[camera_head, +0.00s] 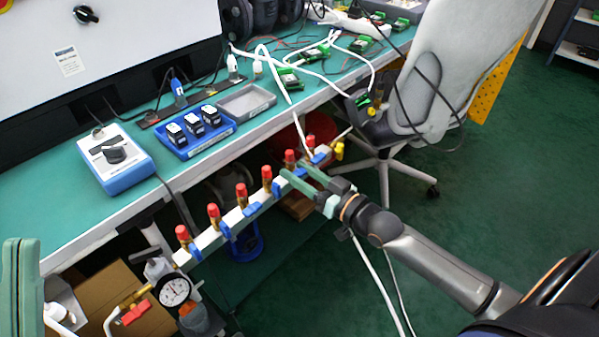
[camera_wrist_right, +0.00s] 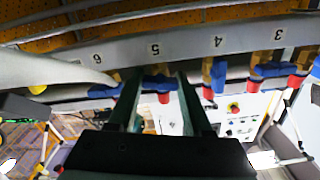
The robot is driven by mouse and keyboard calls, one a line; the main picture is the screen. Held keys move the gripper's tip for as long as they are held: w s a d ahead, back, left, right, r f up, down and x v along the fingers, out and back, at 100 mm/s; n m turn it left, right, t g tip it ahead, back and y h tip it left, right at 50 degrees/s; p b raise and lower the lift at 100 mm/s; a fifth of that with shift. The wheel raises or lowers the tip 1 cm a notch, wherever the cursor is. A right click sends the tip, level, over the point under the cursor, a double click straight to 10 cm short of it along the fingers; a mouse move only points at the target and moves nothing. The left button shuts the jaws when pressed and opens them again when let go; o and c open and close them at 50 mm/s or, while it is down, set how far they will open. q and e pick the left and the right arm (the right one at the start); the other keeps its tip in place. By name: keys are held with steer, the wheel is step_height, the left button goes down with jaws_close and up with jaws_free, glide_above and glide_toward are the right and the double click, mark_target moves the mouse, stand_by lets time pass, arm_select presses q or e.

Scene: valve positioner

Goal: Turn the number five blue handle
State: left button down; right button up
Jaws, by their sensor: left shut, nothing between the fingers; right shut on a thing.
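A pale manifold bar carries several valves with red caps and blue handles, running from lower left to upper right in the head view. In the right wrist view its labels appear upside down, and the label "5" (camera_wrist_right: 155,49) is above the number five blue handle (camera_wrist_right: 158,82). My right gripper (camera_head: 293,178) is at the fifth valve, whose red cap (camera_head: 290,156) shows in the head view. In the right wrist view its fingers (camera_wrist_right: 160,88) are shut on that blue handle, one on each side. My left gripper (camera_head: 20,285) is shut and empty at the lower left edge.
A pressure gauge (camera_head: 174,291) and a red-handled valve (camera_head: 134,313) are at the bar's near end. The workbench (camera_head: 62,205) runs behind the bar, with a blue tray (camera_head: 212,139) on it. An office chair (camera_head: 425,90) stands behind my right gripper.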

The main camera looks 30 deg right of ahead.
jaws_close()
steer(key=n+p, duration=0.2)
steer(key=shift+n+p, duration=0.3)
arm_select(q)
steer(key=w+a+f+n+g+y, duration=0.1)
steer(key=w+f+n+g+y, duration=0.1)
steer(key=w+f+n+y, duration=0.4)
step_height(320, 180, down, 4)
steer(key=shift+w+f+y, duration=0.15)
steer(key=shift+w+y, duration=0.1)
steer(key=shift+y, duration=0.75)
arm_select(e)
steer(key=o, duration=0.8)
jaws_free()
arm_select(q)
steer(key=shift+s+a, duration=0.1)
arm_select(e)
steer(key=shift+o, duration=0.2)
steer(key=shift+s, duration=0.1)
